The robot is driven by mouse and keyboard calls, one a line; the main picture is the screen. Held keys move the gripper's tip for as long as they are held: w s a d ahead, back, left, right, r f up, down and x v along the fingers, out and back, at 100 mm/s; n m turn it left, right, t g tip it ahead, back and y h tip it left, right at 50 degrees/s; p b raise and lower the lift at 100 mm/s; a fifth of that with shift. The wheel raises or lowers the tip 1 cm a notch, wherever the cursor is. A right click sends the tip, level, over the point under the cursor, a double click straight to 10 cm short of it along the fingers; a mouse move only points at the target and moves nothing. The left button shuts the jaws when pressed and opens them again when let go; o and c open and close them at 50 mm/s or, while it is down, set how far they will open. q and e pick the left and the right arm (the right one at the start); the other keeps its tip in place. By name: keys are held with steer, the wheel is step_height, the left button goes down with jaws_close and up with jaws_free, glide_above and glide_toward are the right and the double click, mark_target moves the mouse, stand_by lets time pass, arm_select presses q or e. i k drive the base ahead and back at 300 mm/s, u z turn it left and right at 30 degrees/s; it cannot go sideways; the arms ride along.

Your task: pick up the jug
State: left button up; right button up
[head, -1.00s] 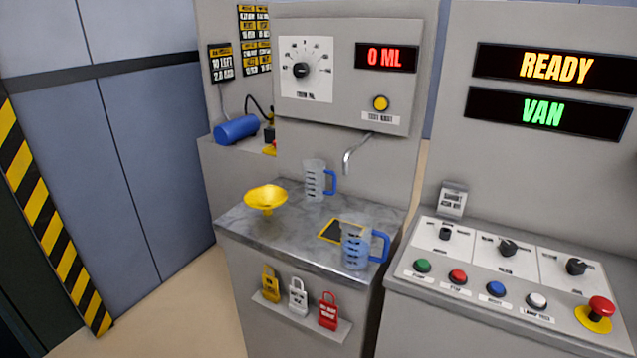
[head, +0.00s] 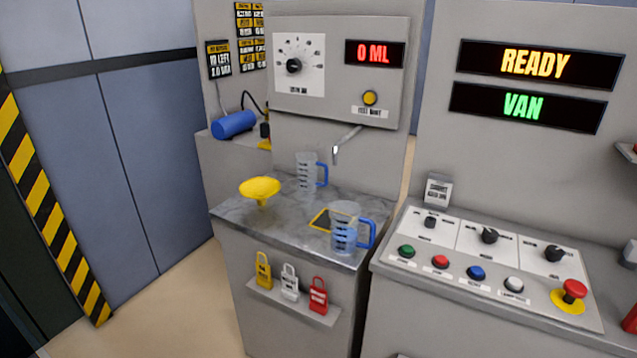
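Two clear measuring jugs with blue handles and dark scale marks stand upright on the grey counter (head: 240,212) in the head view. The nearer jug (head: 343,232) is at the counter's front right corner, its handle to the right. The farther jug (head: 306,173) stands at the back, left of the spout (head: 337,153), its handle also to the right. Neither of my grippers is in view.
A yellow funnel (head: 260,188) stands on the counter's left. A black pad with yellow edges (head: 321,218) lies beside the nearer jug. A control console (head: 480,262) with buttons stands right. The dispenser display (head: 375,53) reads 0 ML.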

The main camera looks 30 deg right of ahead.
mark_target(308, 163)
steer(key=k, duration=0.9)
steer(key=u, duration=0.15)
steer(key=i, duration=1.15)
steer(key=z, duration=1)
steer(key=i, duration=0.7)
steer(key=z, duration=0.85)
